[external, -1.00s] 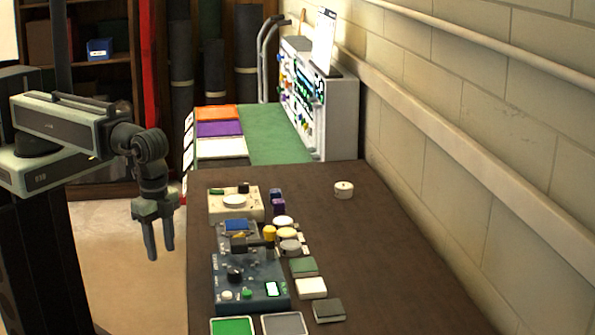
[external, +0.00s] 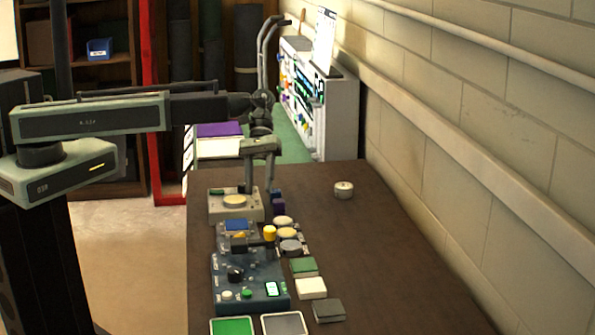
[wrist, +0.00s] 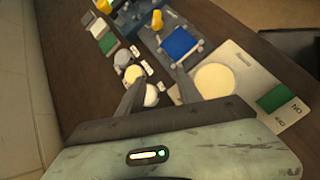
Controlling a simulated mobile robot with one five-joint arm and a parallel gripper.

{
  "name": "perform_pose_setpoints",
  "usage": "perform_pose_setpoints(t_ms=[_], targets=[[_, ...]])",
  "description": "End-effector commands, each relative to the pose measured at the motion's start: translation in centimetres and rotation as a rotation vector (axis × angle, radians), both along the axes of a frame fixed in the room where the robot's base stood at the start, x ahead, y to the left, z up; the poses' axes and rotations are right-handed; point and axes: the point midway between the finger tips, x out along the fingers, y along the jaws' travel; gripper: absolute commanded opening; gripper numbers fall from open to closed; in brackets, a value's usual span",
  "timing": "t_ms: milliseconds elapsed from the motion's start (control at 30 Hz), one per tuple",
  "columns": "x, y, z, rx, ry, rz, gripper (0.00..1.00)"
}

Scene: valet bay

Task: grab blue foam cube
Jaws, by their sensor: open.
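A small dark blue cube (external: 276,194) is on the brown table in the external view, just behind a purple cube (external: 278,206) and right of the cream device. My gripper (external: 259,186) points down with fingers apart and empty. Its right finger overlaps the blue cube's left side in the picture; whether they touch cannot be told. In the wrist view my open gripper (wrist: 159,80) has round pads beyond and between its fingers. The small blue cube is not visible there. A flat blue square (wrist: 180,42) on a grey plate shows in that view, apart from the fingers.
The cream device (external: 236,205) with a round pad stands below my gripper. A blue-grey control box (external: 250,280) with knobs is nearer the camera. Round pads (external: 283,222) and flat squares (external: 304,267) lie nearby. The table's right side is mostly clear, except a white puck (external: 343,189).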

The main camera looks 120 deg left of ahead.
Motion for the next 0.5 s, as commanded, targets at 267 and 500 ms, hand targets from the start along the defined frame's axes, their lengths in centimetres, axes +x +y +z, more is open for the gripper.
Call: perform_pose_setpoints(t_ms=[267, 500], targets=[[-5.0, 12.2, -4.7, -0.331, -0.009, 0.308, 0.42], [-8.3, 16.9, -6.3, -0.486, -0.037, 0.381, 0.42]])
